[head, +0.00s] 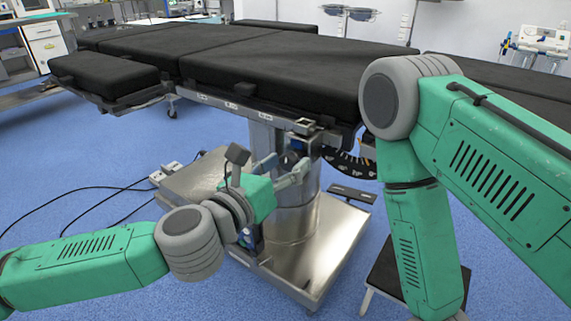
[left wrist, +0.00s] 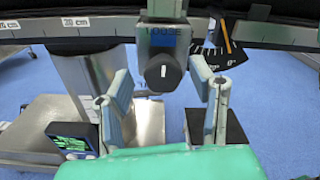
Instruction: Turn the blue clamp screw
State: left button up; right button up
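The clamp screw shows in the left wrist view as a dark round knob (left wrist: 163,72) with a short white mark. A blue label (left wrist: 163,37) sits on the metal clamp block just above it, with lettering that seems to read LOOSE. In the head view the blue part (head: 295,144) is under the table edge, partly hidden. My left gripper (head: 284,168) is open in front of the knob. In the left wrist view its fingers (left wrist: 162,90) stand to the left and right of the knob, with gaps on both sides. My right gripper is out of view; only its arm shows.
The black-padded operating table (head: 270,72) lies above the clamp. A dark dial with an orange pointer (left wrist: 226,38) is right of the knob. The metal column (head: 296,215) and base (head: 318,255) stand below. A dark stool (head: 385,270) and cables on the blue floor are nearby.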

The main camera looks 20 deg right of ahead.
pick_arm(q)
jog(key=v, duration=1.2)
